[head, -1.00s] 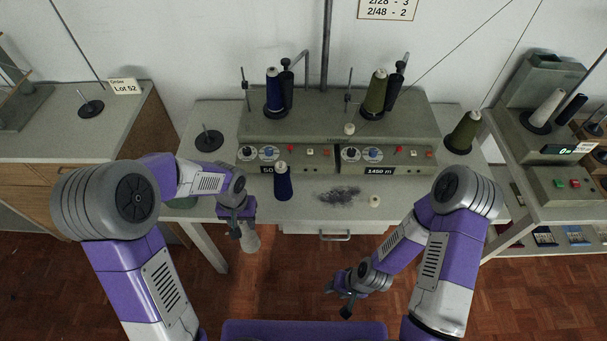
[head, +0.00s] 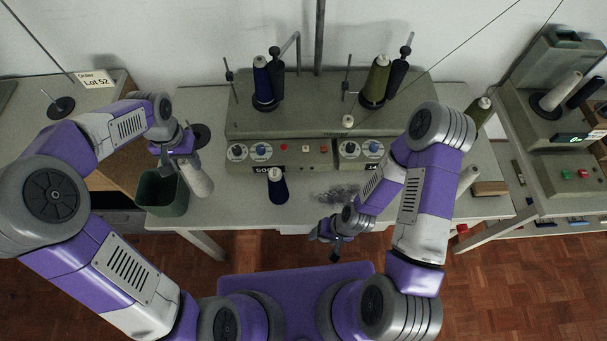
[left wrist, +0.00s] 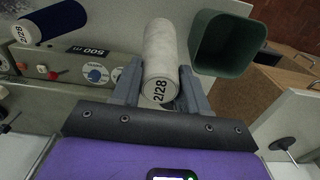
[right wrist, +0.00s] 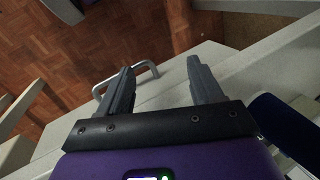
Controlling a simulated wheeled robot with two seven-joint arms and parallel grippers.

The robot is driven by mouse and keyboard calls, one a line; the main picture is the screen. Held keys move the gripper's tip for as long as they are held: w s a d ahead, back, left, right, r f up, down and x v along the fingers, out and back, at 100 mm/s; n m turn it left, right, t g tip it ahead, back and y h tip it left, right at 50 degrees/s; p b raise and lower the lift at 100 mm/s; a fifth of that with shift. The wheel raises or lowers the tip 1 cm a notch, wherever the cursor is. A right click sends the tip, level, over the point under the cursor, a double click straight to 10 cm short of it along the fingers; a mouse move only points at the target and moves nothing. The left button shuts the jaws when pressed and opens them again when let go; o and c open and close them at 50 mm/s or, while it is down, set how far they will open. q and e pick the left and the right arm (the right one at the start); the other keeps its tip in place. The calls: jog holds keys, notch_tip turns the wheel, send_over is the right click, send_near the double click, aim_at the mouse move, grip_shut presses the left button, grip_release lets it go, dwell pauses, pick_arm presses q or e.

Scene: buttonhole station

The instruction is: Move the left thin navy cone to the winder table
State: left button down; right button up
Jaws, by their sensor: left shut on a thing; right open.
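My left gripper (head: 181,162) is shut on a pale grey cone (head: 197,180) at the left of the winder table (head: 222,211). In the left wrist view the grey cone (left wrist: 160,55) sits between the fingers, its end marked 2/28. A navy cone (head: 278,187) stands on the winder table in front of the left winder panel; it also shows in the left wrist view (left wrist: 55,20). Another navy cone (head: 262,82) is up on the winder. My right gripper (head: 332,238) is open and empty near the table's front edge; its fingers show in the right wrist view (right wrist: 160,82).
A dark green bin (head: 162,194) stands right beside the held cone, on the table's left end. An olive cone (head: 376,80) is on the winder, and another (head: 478,110) stands to the right. A grey fluff pile (head: 337,193) lies mid-table. An empty peg base (head: 60,107) is far left.

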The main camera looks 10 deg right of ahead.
pick_arm(q)
jog(key=shift+w, duration=0.4)
pick_arm(e)
jog(key=shift+w, duration=0.4)
pick_arm(q)
jog(key=shift+s+f, duration=0.1)
jog(key=shift+s, duration=0.05)
pick_arm(e)
jog(key=shift+s, duration=0.15)
pick_arm(q)
notch_tip(320, 180, down, 10)
jog(key=b, duration=0.1)
pick_arm(e)
jog(key=shift+s+f, duration=0.1)
jog(key=shift+f, duration=0.6)
pick_arm(q)
jog(key=shift+s, duration=0.15)
jog(key=shift+b, duration=0.35)
pick_arm(e)
jog(key=shift+f, duration=0.1)
pick_arm(q)
jog(key=c, duration=0.6)
grip_release()
jog(key=shift+o, duration=0.2)
